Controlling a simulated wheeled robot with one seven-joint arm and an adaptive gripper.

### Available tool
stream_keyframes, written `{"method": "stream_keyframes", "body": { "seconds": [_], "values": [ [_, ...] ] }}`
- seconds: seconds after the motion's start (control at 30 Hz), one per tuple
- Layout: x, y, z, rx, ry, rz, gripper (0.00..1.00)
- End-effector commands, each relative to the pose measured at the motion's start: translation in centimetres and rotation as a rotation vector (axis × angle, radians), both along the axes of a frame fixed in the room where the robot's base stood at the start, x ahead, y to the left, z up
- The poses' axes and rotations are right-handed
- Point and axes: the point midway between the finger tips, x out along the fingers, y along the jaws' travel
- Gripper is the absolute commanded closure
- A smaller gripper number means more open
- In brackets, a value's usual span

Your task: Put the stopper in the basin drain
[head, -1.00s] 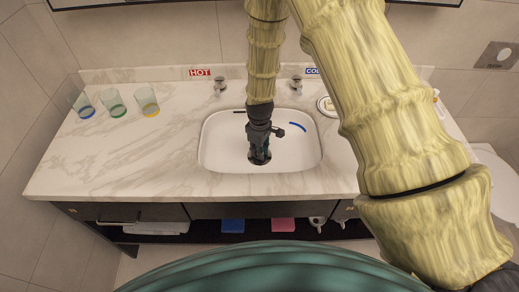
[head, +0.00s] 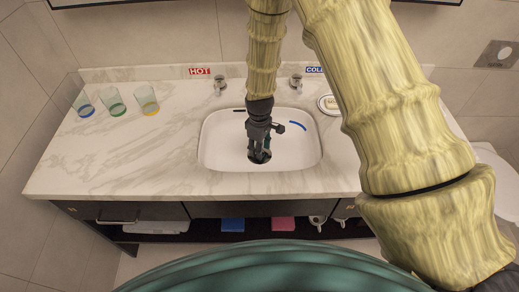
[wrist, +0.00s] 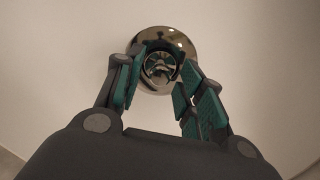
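The white basin (head: 215,150) is set in the counter, and my gripper (head: 260,153) points down into it over the drain. In the wrist view my gripper (wrist: 163,72) has its teal-padded fingers spread apart, on either side of a shiny round metal piece (wrist: 165,36) at the drain. A smaller ring-like part, which looks like the stopper (wrist: 160,68), shows in its middle between the fingers. I cannot tell whether it is fully seated, or whether a fingertip touches it. In the head view the fingers largely hide the drain.
Three glasses (head: 115,101) stand at the counter's left. Hot (head: 220,84) and cold (head: 296,82) taps are behind the basin. A round soap dish (head: 328,104) is at the right, close to my arm. The counter's left front is clear.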

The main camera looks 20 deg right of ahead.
Motion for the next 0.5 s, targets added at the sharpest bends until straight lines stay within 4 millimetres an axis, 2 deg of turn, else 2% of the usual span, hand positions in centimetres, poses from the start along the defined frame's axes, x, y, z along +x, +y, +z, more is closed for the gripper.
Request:
{"method": "stream_keyframes", "body": {
  "seconds": [0.5],
  "values": [
    [0.0,0.0,6.3,0.0,-0.003,0.0,0.61]
  ]
}}
